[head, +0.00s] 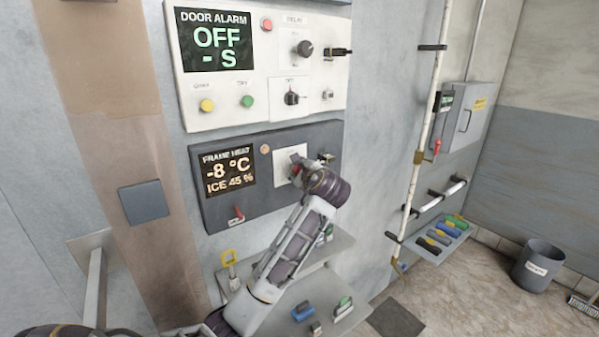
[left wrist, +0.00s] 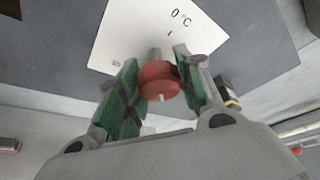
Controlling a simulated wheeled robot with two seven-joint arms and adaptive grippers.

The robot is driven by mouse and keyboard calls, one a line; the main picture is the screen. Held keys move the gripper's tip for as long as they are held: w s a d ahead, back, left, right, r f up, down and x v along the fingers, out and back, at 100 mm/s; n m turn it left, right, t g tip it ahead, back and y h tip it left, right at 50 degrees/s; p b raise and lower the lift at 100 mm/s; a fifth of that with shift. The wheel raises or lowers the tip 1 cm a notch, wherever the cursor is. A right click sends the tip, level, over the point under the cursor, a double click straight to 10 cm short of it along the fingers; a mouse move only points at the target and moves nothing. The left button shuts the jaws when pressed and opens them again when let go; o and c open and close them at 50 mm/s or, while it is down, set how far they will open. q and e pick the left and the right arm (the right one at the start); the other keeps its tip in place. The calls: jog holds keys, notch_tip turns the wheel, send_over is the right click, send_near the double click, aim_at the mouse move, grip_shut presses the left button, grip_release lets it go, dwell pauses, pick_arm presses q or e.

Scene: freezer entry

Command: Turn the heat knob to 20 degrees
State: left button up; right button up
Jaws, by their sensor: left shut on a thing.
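The heat knob (left wrist: 158,80) is red and round with a white mark, and sits on a white plate (left wrist: 130,35) marked "0 °C". My left gripper (left wrist: 160,88) is shut on it, with one green-padded finger on each side. In the head view my left gripper (head: 299,170) is at the white plate on the dark frame heat panel (head: 265,205), and the knob is mostly hidden there. The frame heat display (head: 229,174) reads -8 °C and ICE 45 %. My right gripper is not in view.
The door alarm panel (head: 260,115) with knobs and buttons is just above. A small red lever (head: 238,214) is on the lower left of the heat panel. A shelf (head: 325,247) with small items is below. A pipe (head: 425,120) runs down the wall to the right.

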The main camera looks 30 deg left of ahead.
pick_arm(q)
jog(key=shift+f, duration=0.1)
dwell(0.4)
jog(key=o, duration=1)
jog(key=shift+o, duration=0.2)
jog(key=v, duration=1.2)
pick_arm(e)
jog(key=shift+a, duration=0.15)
